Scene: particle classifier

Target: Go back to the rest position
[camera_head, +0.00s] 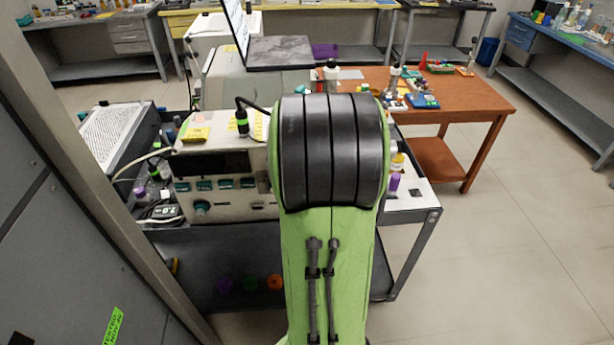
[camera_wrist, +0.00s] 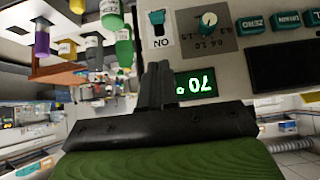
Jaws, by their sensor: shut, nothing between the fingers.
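My gripper (camera_wrist: 157,85) shows in the wrist view with its fingers together and nothing between them. It is in front of the panel of a beige instrument (camera_wrist: 225,75), close to a lit green display (camera_wrist: 195,83). That view is upside down. A toggle switch (camera_wrist: 157,17) marked ON and a teal knob (camera_wrist: 208,20) are on the panel. In the head view my green arm with its black joint stands in the middle and hides my gripper. The instrument (camera_head: 222,163) stands on a dark cart (camera_head: 405,225), partly behind my arm.
Bottles and vials (camera_wrist: 123,45) stand beside the instrument. A purple-capped one (camera_head: 394,182) is at the cart's right edge. A brown table (camera_head: 470,105) with small items is behind right. A grey cabinet (camera_head: 60,210) is close on the left. The floor (camera_head: 500,270) at right is clear.

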